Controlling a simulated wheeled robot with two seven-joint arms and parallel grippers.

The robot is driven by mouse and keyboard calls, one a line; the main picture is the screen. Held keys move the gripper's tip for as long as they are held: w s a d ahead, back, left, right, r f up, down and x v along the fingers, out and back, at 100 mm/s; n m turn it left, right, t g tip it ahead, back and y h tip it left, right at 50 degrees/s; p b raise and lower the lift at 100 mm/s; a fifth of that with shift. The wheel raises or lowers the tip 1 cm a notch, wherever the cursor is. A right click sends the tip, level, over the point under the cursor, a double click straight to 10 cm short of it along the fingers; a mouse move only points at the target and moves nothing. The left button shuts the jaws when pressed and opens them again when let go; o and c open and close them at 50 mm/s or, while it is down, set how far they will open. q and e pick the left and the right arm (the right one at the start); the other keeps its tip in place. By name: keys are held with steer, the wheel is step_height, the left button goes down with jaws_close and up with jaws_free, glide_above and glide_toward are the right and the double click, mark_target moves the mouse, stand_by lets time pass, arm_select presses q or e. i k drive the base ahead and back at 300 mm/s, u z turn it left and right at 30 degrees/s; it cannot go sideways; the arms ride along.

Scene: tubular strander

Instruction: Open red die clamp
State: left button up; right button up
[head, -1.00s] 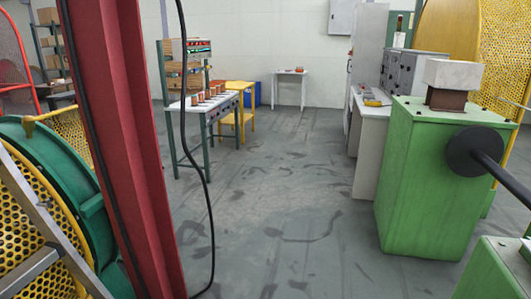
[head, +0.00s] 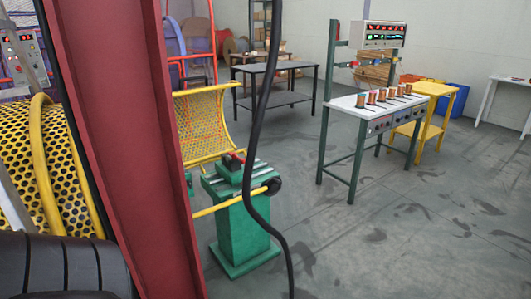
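A small red part (head: 234,160), which looks like the die clamp, sits on top of a green pedestal (head: 240,222) in the middle of the head view. It is small, and I cannot tell whether it is open or shut. A yellow bar (head: 228,202) with a dark round end runs beside the pedestal's top. A black cable (head: 250,165) hangs in front of the pedestal. Neither of my grippers is in view.
A red upright beam (head: 125,140) blocks much of the left side. Yellow perforated guards (head: 200,125) stand behind it. A white-topped bench (head: 385,108) with copper spools stands at right, beside a yellow table (head: 432,90). The grey floor (head: 400,240) at front right is clear.

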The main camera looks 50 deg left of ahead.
mark_target(234, 155)
steer(key=u, duration=0.9)
steer(key=i, duration=0.5)
